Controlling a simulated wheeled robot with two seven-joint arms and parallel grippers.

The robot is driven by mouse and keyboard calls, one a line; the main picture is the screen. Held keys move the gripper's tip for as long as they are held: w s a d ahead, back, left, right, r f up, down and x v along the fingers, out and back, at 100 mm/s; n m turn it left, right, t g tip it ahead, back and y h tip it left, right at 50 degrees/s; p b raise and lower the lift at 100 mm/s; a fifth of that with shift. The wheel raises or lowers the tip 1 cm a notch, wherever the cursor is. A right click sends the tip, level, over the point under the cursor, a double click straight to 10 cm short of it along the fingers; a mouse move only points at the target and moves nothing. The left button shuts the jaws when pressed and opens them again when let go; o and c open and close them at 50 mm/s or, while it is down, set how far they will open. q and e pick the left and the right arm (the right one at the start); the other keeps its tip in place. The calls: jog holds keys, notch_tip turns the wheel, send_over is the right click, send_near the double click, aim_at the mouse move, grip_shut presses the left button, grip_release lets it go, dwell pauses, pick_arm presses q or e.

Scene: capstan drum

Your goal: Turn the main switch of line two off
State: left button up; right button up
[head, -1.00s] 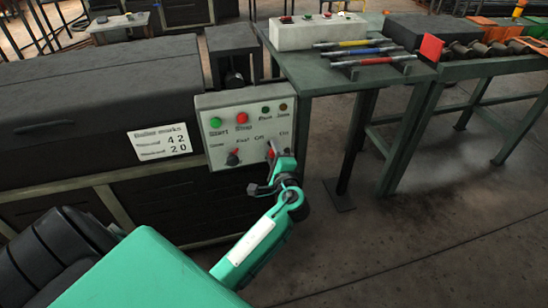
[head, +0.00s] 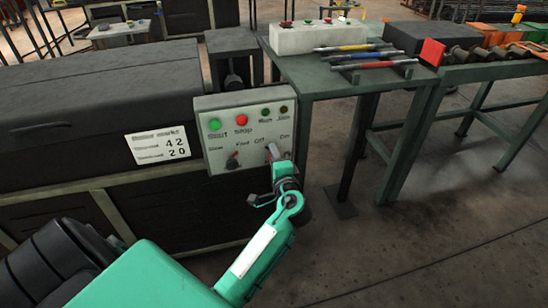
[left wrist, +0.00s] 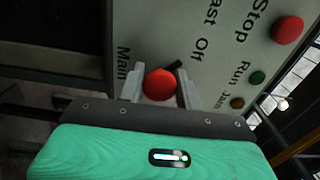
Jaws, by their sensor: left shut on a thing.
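The grey control panel (head: 222,108) carries a green Start button, a red Stop button, a speed knob and, at lower right, the main switch between the words Off and On. In the left wrist view the round red main switch knob (left wrist: 160,84) sits between the two pale fingers of my left gripper (left wrist: 160,86), which is shut on it. In the head view the gripper (head: 274,153) is at the panel's lower right and covers most of the knob. My right gripper is not in view.
A dark machine housing (head: 70,110) with a white number card (head: 157,147) stands left of the panel. A green table (head: 310,80) with colored rods and a white button box (head: 310,38) stands behind to the right. The floor at right is clear.

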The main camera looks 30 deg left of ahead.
pick_arm(q)
jog(key=shift+f, duration=0.15)
jog(key=o, duration=0.9)
jog(key=shift+d, duration=0.1)
jog(key=v, duration=1.3)
jog(key=shift+s+d+p, duration=0.2)
jog(key=shift+s+p, duration=0.1)
jog(key=shift+p, duration=0.05)
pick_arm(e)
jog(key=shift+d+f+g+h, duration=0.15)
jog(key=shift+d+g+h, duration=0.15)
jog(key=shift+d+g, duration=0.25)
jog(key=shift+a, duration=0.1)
